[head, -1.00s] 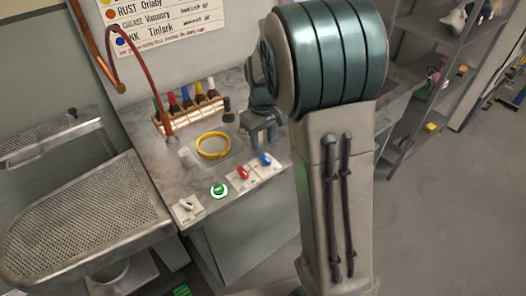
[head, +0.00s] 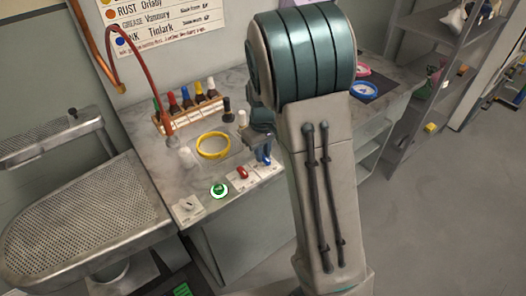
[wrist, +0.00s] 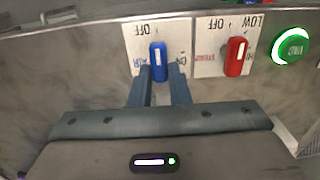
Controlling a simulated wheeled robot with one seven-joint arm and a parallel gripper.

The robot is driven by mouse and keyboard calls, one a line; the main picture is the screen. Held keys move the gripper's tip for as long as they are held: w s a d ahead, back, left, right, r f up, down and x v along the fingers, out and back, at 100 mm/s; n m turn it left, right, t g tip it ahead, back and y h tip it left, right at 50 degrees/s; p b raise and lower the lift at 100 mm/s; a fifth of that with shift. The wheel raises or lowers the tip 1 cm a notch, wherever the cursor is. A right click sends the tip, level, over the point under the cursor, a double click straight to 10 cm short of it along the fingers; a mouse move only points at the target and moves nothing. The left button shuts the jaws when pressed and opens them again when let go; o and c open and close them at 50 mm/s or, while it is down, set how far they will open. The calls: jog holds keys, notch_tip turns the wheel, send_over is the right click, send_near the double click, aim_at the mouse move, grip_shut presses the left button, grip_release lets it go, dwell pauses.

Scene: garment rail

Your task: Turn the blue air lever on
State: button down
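The blue air lever (wrist: 158,58) stands upright in the wrist view on a white plate (wrist: 134,42) marked OFF, ON and AIR. Its white stripe points to the top, on the side of the OFF mark. My gripper (wrist: 160,75) has its two fingers close together, one on each side of the lever and seemingly against it. In the head view the lever (head: 266,160) shows at the counter's front edge, partly hidden by my gripper (head: 263,150).
A red lever (head: 242,173), a green lit button (head: 219,190) and a white switch (head: 187,205) line the counter edge, left of the blue lever. A yellow ring (head: 213,146) and a rack of bottles (head: 190,108) stand behind. A perforated metal board (head: 80,225) is at left.

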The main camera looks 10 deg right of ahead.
jog(key=m, duration=0.4)
jog(key=shift+w+d+r+m, duration=0.1)
jog(key=shift+d+m, duration=0.1)
jog(key=shift+m, duration=0.2)
jog(key=m, duration=0.2)
jog(key=m+p, duration=0.1)
jog(key=m, duration=0.1)
jog(key=shift+d+m, duration=0.2)
jog(key=shift+m, duration=0.1)
jog(key=m+p, duration=0.1)
jog(key=m, duration=0.3)
jog(key=shift+d, duration=0.15)
jog(key=shift+s+d+m+p, duration=0.15)
jog(key=shift+m+p, duration=0.3)
jog(key=shift+m, duration=0.65)
jog(key=shift+s+a+m+p, duration=0.1)
jog(key=shift+m+p, duration=0.3)
jog(key=shift+m, duration=0.7)
jog(key=shift+d, duration=0.1)
jog(key=c, duration=1.4)
grip_release()
jog(key=shift+o, duration=0.2)
